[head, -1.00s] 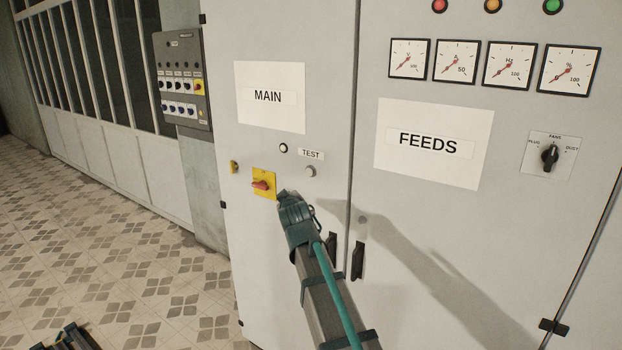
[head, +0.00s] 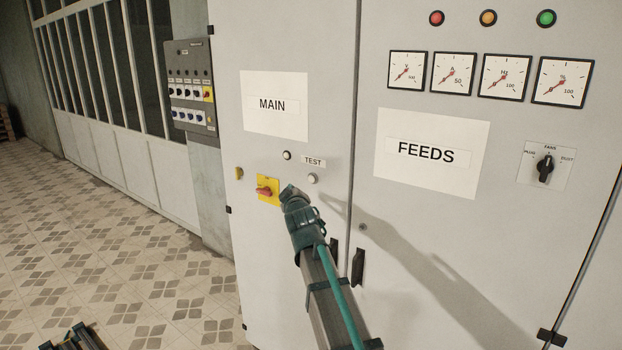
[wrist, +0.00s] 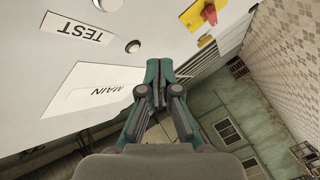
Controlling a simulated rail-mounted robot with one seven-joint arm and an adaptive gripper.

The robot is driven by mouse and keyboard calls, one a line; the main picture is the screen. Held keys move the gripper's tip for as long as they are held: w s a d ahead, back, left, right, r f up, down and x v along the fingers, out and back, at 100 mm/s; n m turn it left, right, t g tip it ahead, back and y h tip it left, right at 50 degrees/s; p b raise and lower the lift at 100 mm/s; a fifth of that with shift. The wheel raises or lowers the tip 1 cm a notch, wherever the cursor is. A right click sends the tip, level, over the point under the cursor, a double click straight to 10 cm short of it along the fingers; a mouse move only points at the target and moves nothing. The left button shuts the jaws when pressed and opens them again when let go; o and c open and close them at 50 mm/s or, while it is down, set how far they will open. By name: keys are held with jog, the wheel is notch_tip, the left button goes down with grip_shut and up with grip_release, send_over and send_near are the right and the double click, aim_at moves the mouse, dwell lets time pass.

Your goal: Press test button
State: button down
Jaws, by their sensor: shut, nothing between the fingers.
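The test button, a pale round button (head: 313,179), is on the grey cabinet door just below the TEST label (head: 313,161). In the wrist view, which is upside down, the button (wrist: 109,4) is cut by the top edge, beside the TEST label (wrist: 79,31). My gripper (head: 288,190) shows from behind in the head view, just left of and slightly below the button, overlapping the edge of the yellow switch plate. In the wrist view its fingers (wrist: 158,85) are together and empty, apart from the button.
A red rotary switch (head: 265,192) on a yellow plate is left of my gripper. A small round lamp or button (head: 287,155) is left of the TEST label. Door handles (head: 357,267) stick out lower right. A MAIN sign (head: 274,105) is above.

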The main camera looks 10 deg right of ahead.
aim_at(312, 179)
jog(key=w+d+p, duration=0.3)
jog(key=w+d, duration=0.2)
jog(key=shift+d+p, duration=0.2)
jog(key=shift+p, duration=0.15)
jog(key=shift+d+f, duration=0.1)
dwell(1.3)
jog(key=shift+w+d, duration=0.25)
jog(key=shift+w+d+b, duration=0.35)
jog(key=shift+b, duration=0.2)
dwell(0.8)
jog(key=shift+s+a, duration=0.65)
jog(key=shift+a, duration=0.05)
jog(key=shift+s, duration=0.1)
dwell(0.3)
